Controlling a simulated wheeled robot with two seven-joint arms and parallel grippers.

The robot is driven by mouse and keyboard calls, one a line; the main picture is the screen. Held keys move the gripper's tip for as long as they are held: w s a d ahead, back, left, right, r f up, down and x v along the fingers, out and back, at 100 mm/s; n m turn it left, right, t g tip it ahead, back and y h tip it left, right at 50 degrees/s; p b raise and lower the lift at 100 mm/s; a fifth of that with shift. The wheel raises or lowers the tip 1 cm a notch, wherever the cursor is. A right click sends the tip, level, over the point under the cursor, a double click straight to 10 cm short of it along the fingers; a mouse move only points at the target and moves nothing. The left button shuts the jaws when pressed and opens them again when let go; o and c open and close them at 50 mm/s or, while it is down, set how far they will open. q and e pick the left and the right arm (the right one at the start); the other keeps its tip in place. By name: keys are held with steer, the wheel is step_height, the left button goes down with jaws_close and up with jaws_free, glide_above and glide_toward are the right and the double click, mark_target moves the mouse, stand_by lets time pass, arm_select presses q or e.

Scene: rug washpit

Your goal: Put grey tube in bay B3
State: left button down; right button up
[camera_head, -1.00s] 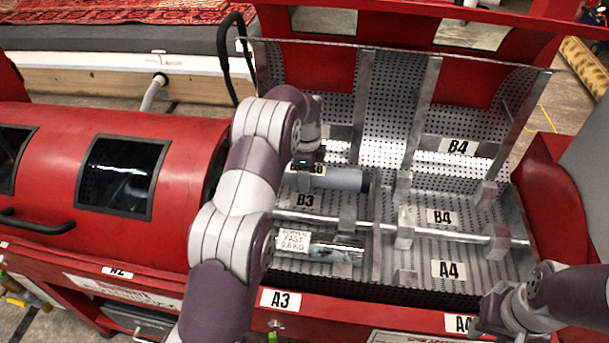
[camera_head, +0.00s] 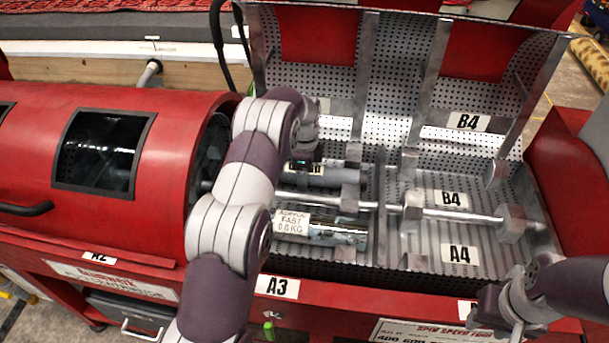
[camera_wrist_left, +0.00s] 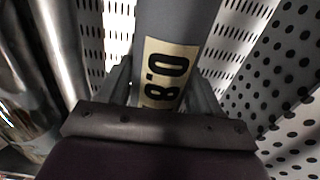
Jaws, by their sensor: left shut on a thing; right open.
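The grey tube (camera_head: 345,177) lies lengthwise in the rear bay left of the divider, behind the metal bar. Its left part, with a pale label, is partly hidden by my left arm. My left gripper (camera_head: 306,163) is shut on it from above. In the left wrist view the tube (camera_wrist_left: 178,22) runs between the fingers, its label reading 0.8, with slotted metal beneath. I cannot tell whether it rests on the bay floor. The B3 plate is hidden. My right gripper (camera_head: 507,312) is open and empty at the lower right, by the front edge.
A metal bar (camera_head: 455,213) with clamp blocks crosses the drum. A shiny labelled tube (camera_head: 335,233) lies in the front bay behind plate A3 (camera_head: 277,287). The right-hand bays, marked B4 (camera_head: 453,199) and A4 (camera_head: 459,253), are empty. A perforated lid (camera_head: 395,85) stands behind.

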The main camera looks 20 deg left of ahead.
arm_select(q)
steer(key=shift+c, duration=0.9)
jaws_free()
step_height(320, 180, up, 3)
steer(key=shift+f+p, duration=0.1)
steer(key=shift+p, duration=0.45)
step_height(320, 180, up, 9)
steer(key=p, duration=0.8)
steer(key=shift+s+r+p, duration=0.1)
steer(key=shift+r+p, duration=0.1)
steer(key=shift+p, duration=0.1)
steer(key=s+d+r+n, duration=0.2)
steer(key=s+n, duration=0.3)
steer(key=s, duration=0.4)
steer(key=s+d+r+n+t, duration=0.1)
steer(key=s+d+r+n, duration=0.2)
steer(key=s, duration=0.6)
steer(key=s+d+r+n, duration=0.2)
steer(key=s+d+n, duration=0.2)
steer(key=s, duration=0.6)
steer(key=n, duration=0.2)
steer(key=shift+d+r+n, duration=0.25)
steer(key=shift+r+n, duration=0.1)
steer(key=shift+n, duration=0.05)
